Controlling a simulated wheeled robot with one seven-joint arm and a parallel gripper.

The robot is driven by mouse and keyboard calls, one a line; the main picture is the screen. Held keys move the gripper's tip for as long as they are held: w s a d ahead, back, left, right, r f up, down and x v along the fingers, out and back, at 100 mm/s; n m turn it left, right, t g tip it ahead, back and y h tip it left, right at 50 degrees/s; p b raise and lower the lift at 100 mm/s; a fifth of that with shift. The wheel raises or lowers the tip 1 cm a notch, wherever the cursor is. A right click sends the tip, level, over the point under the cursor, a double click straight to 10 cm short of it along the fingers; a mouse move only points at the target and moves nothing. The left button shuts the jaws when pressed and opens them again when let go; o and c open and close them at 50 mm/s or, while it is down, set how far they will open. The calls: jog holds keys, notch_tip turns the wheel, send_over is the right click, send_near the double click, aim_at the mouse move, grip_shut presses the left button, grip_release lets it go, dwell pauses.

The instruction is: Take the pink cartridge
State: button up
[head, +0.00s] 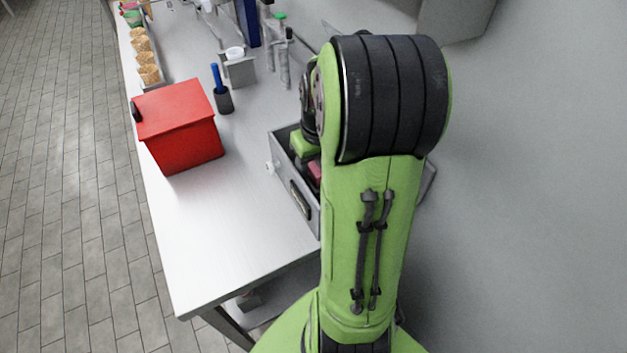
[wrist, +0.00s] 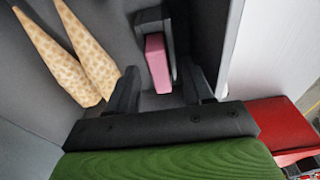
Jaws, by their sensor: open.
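The pink cartridge (wrist: 157,64) shows in the wrist view, with a dark grey piece against its upper end and right side. My gripper (wrist: 164,82) is open, with one dark finger to the left of the cartridge and one to the right. The cartridge's near end lies between the fingers, and I cannot tell whether either touches it. In the head view a bit of pink (head: 316,171) shows inside a grey open-topped box (head: 309,214), beside my arm. My arm hides most of the box and the gripper's fingers there.
Two waffle cones (wrist: 84,70) lie left of my gripper in the wrist view. A red box (head: 180,125) stands on the white table (head: 215,240) left of the grey box. A dark cup with a blue item (head: 224,100) stands behind. The table's front is clear.

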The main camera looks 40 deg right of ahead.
grip_shut()
dwell(0.3)
